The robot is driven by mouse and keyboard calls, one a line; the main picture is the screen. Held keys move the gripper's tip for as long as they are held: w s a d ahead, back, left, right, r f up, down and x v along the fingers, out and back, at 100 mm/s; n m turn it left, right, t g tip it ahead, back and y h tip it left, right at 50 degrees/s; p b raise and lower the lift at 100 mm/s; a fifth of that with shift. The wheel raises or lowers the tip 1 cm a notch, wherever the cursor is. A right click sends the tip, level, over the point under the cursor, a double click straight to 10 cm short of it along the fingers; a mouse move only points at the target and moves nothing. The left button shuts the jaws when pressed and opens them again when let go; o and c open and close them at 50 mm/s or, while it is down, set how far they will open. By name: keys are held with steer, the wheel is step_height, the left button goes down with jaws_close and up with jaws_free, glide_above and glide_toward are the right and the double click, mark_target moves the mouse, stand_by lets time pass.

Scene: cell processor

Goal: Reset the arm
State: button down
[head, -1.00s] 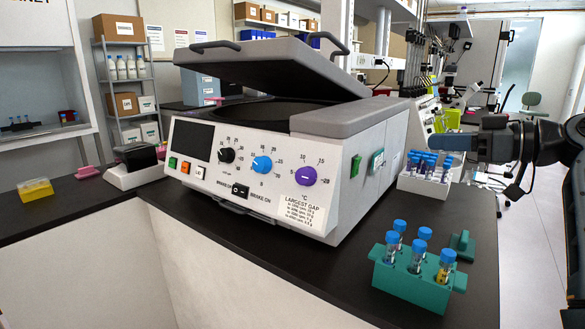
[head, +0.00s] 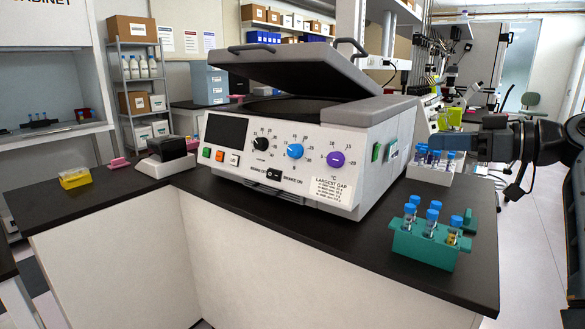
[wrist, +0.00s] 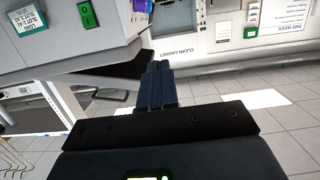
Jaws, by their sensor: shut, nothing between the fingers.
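My gripper (head: 472,144) is at the right in the head view, reaching in from the right edge, raised beside the back right of the bench. In the wrist view its dark fingers (wrist: 158,88) are together, with nothing between them. The tip lies apart from the centrifuge (head: 290,150), whose grey lid (head: 300,70) stands tilted open. A white rack (head: 432,174) of blue-capped tubes stands on the bench just below and left of my gripper.
A teal rack (head: 424,250) with several blue-capped tubes stands at the front right of the black bench (head: 330,245). A yellow box (head: 75,178) and a dark-topped device (head: 167,158) sit at the left. Open floor (head: 535,240) lies right of the bench.

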steer(key=s+a+f+m+t+h+b, duration=0.1)
steer(key=s+f+m+h, duration=0.15)
steer(key=f, duration=0.85)
steer(key=s+a+f+m+t+h, duration=0.15)
steer(key=f+m, duration=0.25)
steer(key=f, duration=0.6)
steer(key=s+a+f+m+h+b, duration=0.2)
steer(key=s+f+m+h, duration=0.3)
steer(key=s+f, duration=1.15)
steer(key=s+f+t+h+b, duration=0.1)
steer(key=s+f+h, duration=0.15)
steer(key=s, duration=0.65)
steer(key=s+f+h, duration=0.2)
steer(key=s+f, duration=0.1)
steer(key=s, duration=0.6)
steer(key=s+a+r+t+b, duration=0.1)
steer(key=s+r, duration=0.4)
steer(key=s, duration=0.4)
steer(key=s+a+r, duration=0.1)
steer(key=s+r, duration=0.5)
steer(key=s, duration=0.3)
steer(key=shift+a+n+t+b, duration=0.35)
